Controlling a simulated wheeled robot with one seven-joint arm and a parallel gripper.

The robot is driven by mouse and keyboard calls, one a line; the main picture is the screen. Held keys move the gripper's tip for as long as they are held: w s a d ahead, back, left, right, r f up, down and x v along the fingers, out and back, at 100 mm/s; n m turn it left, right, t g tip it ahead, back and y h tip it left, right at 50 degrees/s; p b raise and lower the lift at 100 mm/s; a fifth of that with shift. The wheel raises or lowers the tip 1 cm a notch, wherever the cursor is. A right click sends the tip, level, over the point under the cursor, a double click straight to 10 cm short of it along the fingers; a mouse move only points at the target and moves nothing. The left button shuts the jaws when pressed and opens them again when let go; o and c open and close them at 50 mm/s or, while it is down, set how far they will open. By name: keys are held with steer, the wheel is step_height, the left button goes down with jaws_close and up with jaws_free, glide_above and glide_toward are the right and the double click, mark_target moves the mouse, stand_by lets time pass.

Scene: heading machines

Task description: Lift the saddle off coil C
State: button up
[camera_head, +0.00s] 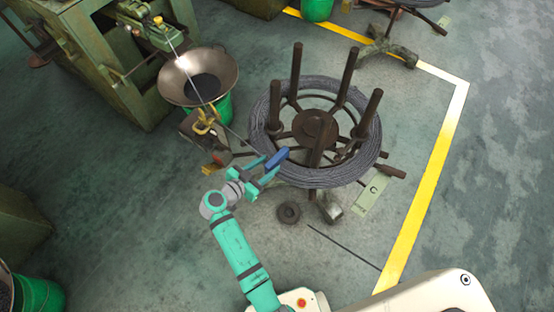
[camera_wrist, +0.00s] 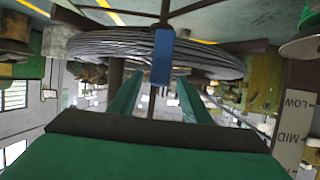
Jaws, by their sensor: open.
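The blue saddle (camera_head: 277,158) sits over the near left side of coil C (camera_head: 345,168), a grey wire coil on a dark reel with upright posts. In the wrist view the saddle (camera_wrist: 162,57) is a narrow blue block across the grey coil (camera_wrist: 110,46). My gripper (camera_head: 268,169) is open beside the coil, its teal fingers pointing at the saddle. In the wrist view the saddle shows just beyond and between the fingertips of my gripper (camera_wrist: 160,88). I cannot tell whether a finger touches it.
A floor plate marked C (camera_head: 373,190) lies right of the reel. A dark ring (camera_head: 289,212) lies on the floor in front. A metal bowl (camera_head: 185,82) and a green machine (camera_head: 110,60) stand back left. A yellow line (camera_head: 425,190) runs along the right.

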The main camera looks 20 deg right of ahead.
mark_target(277, 159)
steer(key=shift+x, duration=2.9)
steer(key=shift+r, duration=0.1)
jaws_close()
